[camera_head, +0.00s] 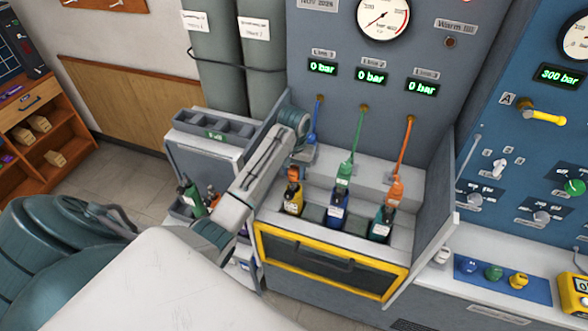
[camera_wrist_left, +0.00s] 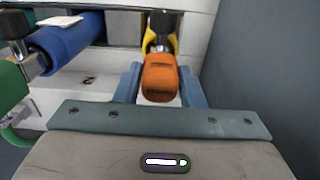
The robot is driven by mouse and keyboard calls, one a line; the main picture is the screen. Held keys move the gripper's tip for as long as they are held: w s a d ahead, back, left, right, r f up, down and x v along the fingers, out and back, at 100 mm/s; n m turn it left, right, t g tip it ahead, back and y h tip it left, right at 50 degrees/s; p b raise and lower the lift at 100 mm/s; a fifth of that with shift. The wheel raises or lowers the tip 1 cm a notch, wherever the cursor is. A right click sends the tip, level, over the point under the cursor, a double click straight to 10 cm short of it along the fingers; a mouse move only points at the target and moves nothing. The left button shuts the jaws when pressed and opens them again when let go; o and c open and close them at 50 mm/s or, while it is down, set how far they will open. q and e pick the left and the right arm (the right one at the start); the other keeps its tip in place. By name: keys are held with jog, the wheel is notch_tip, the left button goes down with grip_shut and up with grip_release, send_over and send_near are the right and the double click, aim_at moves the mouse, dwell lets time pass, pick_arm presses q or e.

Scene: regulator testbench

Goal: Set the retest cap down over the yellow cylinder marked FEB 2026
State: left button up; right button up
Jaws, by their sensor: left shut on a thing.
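My left gripper (camera_head: 297,166) is shut on an orange cap (camera_wrist_left: 160,77), with one finger on each side of it in the left wrist view. In the head view the orange cap (camera_head: 294,172) shows just above a yellow cylinder (camera_head: 292,199) with a pale label. In the left wrist view the yellow cylinder (camera_wrist_left: 173,44) and its dark top show beyond the cap and are partly hidden by it. I cannot tell whether the cap touches the cylinder. The label's date is too small to read. My right gripper is not in view.
A blue cylinder (camera_head: 337,212) and a teal cylinder (camera_head: 381,225) stand to the right in the same bench, below green and orange hose connectors. A grey side panel (camera_head: 268,122) rises close on the left. A yellow-framed front (camera_head: 330,262) runs below the cylinders.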

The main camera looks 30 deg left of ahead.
pick_arm(q)
jog(key=shift+f, duration=0.5)
jog(key=shift+f, duration=0.1)
dwell(0.3)
jog(key=o, duration=1)
jog(key=shift+o, duration=0.2)
